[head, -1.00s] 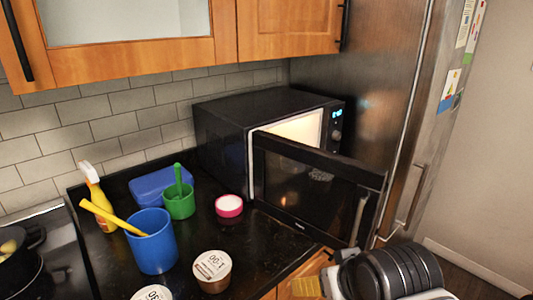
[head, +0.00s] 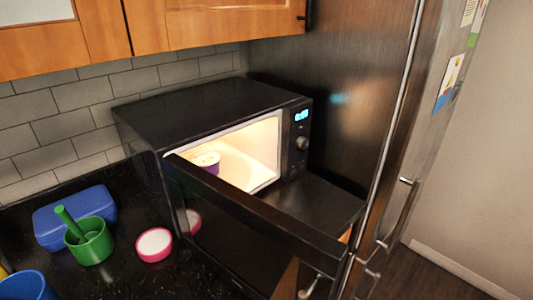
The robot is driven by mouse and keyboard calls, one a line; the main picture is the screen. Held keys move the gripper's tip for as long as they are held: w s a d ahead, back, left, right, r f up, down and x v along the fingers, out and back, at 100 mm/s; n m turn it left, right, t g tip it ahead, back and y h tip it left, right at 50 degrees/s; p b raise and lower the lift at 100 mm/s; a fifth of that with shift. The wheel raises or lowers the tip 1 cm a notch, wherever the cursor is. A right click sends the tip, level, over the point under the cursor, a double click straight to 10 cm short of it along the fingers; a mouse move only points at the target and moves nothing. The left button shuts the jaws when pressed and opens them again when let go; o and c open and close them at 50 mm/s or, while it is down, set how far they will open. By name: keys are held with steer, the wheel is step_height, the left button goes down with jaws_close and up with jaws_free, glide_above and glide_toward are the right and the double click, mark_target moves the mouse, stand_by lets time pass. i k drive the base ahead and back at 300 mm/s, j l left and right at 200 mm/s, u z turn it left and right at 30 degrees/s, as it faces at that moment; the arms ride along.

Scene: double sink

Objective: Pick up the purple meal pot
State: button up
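The purple meal pot (head: 212,168) sits inside the lit microwave (head: 215,105), toward the left of its cavity. It has a pale lid and a purple side, and is partly hidden by the cavity's left edge and the open door. The microwave door (head: 255,215) stands open toward the front of the counter. My gripper is not in view.
A pink-rimmed bowl (head: 154,245), a green cup with a green handle (head: 89,242) and a blue box (head: 73,217) stand left of the door. A blue cup (head: 26,286) is at lower left. The fridge (head: 345,95) borders the right.

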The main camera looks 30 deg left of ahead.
mark_target(212, 165)
steer(key=i+l+u, duration=0.1)
steer(key=i+u, duration=0.15)
steer(key=i, duration=0.15)
steer(key=i+l+u, duration=0.25)
steer(key=i+j+u, duration=0.1)
steer(key=u, duration=0.3)
steer(key=i+u, duration=0.15)
steer(key=u, duration=0.3)
steer(key=i+u, duration=0.15)
steer(key=u, duration=0.25)
steer(key=i+u, duration=0.15)
steer(key=u, duration=0.3)
steer(key=i+l+u, duration=0.1)
steer(key=u, duration=0.3)
